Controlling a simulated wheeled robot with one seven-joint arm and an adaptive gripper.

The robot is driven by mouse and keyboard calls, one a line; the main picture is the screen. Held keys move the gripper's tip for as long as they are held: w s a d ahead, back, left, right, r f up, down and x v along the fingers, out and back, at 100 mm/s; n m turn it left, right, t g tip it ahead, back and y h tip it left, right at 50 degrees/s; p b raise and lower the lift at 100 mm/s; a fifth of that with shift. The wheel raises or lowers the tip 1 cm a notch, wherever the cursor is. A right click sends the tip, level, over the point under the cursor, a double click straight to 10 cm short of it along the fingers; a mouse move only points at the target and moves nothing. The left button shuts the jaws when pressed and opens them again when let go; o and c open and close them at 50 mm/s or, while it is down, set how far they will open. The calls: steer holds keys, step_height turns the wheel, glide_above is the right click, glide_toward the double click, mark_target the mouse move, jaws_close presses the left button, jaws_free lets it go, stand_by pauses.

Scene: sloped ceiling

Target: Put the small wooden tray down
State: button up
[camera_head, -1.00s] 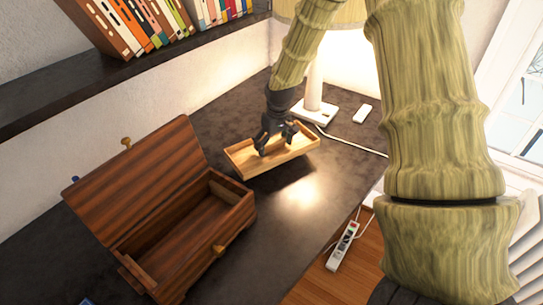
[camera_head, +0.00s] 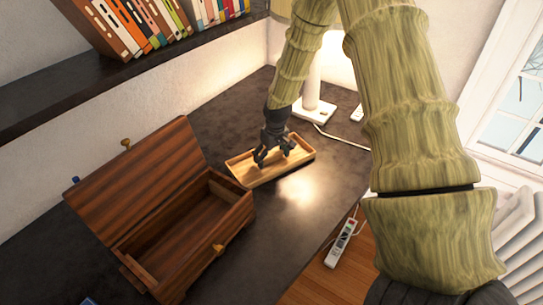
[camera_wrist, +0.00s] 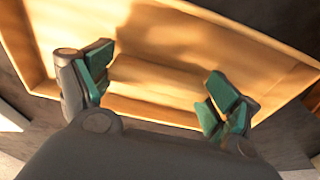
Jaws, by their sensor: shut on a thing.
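The small wooden tray (camera_head: 300,154) is a shallow, light-coloured rectangle. It is at or just above the dark desk, right of the wooden chest; I cannot tell if it touches the desk. My gripper (camera_head: 274,157) reaches down over the tray with its fingers inside the tray's outline. In the wrist view, the tray (camera_wrist: 185,50) fills most of the picture. My gripper (camera_wrist: 160,95) shows there with its two green-padded fingers well apart and shut on the tray. The exact contact between the pads and the tray is hard to see.
An open wooden chest (camera_head: 152,268) with its lid raised stands left of the tray. A lamp (camera_head: 313,90) stands behind the tray, with a white cable (camera_head: 340,139) to its right. Bare desk (camera_head: 290,215) lies in front. A power strip (camera_head: 341,243) is beyond the desk edge.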

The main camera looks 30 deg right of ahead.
mark_target(274, 165)
steer(key=shift+f, duration=0.15)
steer(key=o, duration=0.9)
steer(key=shift+s+r+b, duration=0.3)
steer(key=shift+r+b, duration=0.1)
steer(key=shift+r, duration=1.65)
steer(key=shift+s+r+b, duration=0.3)
steer(key=shift+r+b, duration=0.15)
steer(key=shift+r, duration=1.55)
steer(key=shift+s+r+b, duration=0.3)
steer(key=shift+r+b, duration=0.1)
steer(key=shift+r, duration=1.65)
